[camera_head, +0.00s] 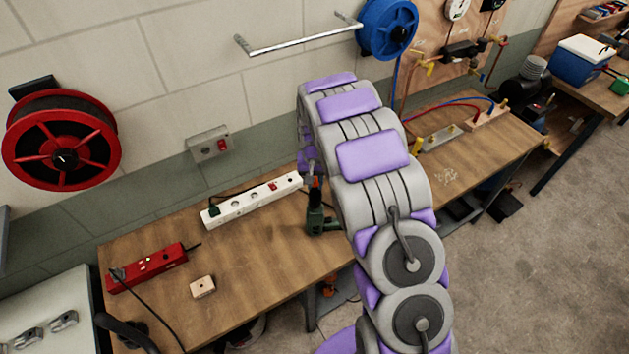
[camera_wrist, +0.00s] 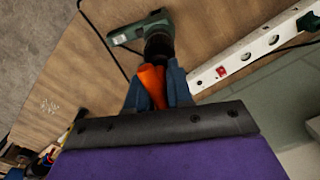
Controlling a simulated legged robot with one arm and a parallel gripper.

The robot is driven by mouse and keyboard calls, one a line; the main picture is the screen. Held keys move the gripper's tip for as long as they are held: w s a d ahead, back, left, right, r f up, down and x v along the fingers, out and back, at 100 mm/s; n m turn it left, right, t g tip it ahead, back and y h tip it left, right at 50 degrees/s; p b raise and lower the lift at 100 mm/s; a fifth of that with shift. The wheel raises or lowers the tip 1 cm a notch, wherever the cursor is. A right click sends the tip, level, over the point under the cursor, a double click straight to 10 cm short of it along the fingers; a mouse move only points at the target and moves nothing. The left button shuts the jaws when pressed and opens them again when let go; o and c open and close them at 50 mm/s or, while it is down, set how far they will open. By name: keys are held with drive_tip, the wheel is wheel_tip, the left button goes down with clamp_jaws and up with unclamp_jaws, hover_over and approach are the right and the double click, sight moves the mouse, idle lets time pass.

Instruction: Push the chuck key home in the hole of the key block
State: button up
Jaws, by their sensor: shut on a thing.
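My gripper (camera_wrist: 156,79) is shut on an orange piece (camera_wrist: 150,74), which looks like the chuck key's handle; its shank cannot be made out. The orange piece also shows in the head view (camera_head: 316,183), just above the green drill (camera_head: 320,222) on the bench. In the wrist view the drill's black chuck (camera_wrist: 158,44) lies just beyond the fingertips; I cannot tell whether the key touches it. A small wooden block with a dark hole, apparently the key block (camera_head: 203,287), sits on the bench's left part, well apart from my gripper. Nothing shows standing in it.
A white power strip (camera_head: 250,200) lies along the wooden bench (camera_head: 270,262) behind the drill. A red power strip (camera_head: 148,268) with a cable lies left of the block. Bench surface between block and drill is clear. Red and blue reels hang on the wall.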

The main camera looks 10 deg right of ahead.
clamp_jaws()
drive_tip(key=shift+r, duration=1.3)
drive_tip(key=shift+r, duration=1.4)
